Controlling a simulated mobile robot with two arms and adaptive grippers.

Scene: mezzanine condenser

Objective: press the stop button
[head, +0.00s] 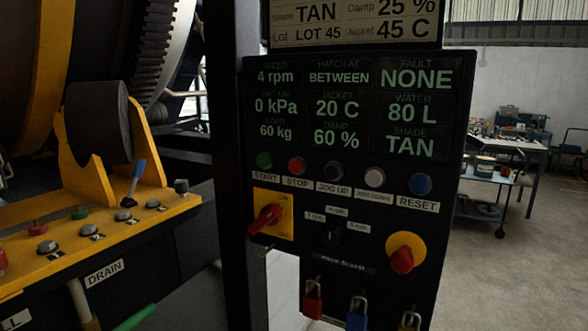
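The stop button (297,165) is a small red round button on the dark control panel (262,95), with a white STOP label (297,183) under it. A green START button (264,160) sits to its left. To its right are a dark JOG button (334,170), a pale button (374,176) and a blue RESET button (421,184). Nothing covers the stop button. Neither of my grippers is in the head view.
Below the buttons are a red switch on a yellow plate (286,202), a red knob on a yellow disc (402,259) and hanging padlocks (357,318). Open floor and a cart (482,190) lie right.

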